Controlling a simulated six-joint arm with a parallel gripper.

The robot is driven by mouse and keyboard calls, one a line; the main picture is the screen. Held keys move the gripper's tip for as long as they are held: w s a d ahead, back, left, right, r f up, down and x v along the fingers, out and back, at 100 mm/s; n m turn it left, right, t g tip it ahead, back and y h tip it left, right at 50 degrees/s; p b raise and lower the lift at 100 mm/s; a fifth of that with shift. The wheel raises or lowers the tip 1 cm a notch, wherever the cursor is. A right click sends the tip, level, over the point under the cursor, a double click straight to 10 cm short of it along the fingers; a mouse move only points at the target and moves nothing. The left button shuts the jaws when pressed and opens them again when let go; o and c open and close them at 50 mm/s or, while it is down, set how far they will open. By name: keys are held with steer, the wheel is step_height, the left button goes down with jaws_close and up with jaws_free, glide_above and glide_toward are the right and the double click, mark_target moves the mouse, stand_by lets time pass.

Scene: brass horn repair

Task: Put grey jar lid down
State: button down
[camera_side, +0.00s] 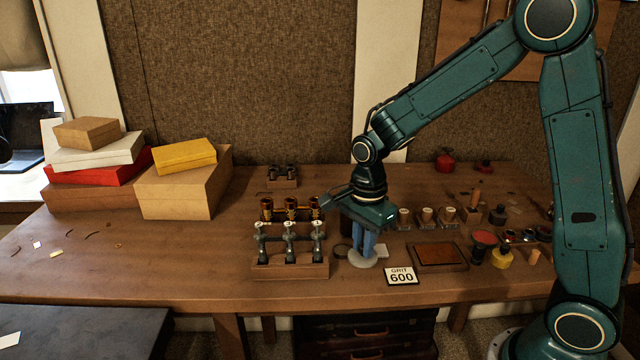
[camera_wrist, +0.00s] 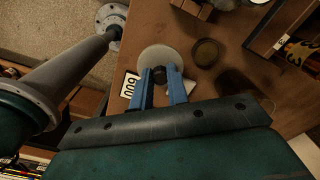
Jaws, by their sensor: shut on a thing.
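The grey jar lid (camera_side: 362,262) is a flat pale disc below my blue fingers, low over the bench. It also shows in the wrist view (camera_wrist: 158,53), just beyond the fingertips. My gripper (camera_side: 366,250) points straight down, its two fingers close together. In the wrist view my gripper (camera_wrist: 159,73) is shut on a small dark knob that appears to belong to the lid. I cannot tell whether the disc touches the bench. A dark round jar or cap (camera_wrist: 207,53) stands beside the lid; it partly shows left of the fingers in the side view (camera_side: 342,250).
A "GRIT 600" card (camera_side: 401,277) lies right of the lid, near the bench's front edge. A pale block (camera_side: 382,251) is close beside the fingers. A wooden valve rack (camera_side: 290,268) stands left, and a brown tray (camera_side: 438,256) right. The bench's left front is mostly clear.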

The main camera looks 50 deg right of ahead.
mark_target(362, 259)
steer(key=shift+f, duration=2.1)
steer(key=shift+f, duration=0.1)
steer(key=c, duration=1.4)
jaws_free()
steer(key=shift+o, duration=0.2)
step_height(362, 259, up, 11)
steer(key=shift+r, duration=0.65)
steer(key=shift+s+r, duration=0.1)
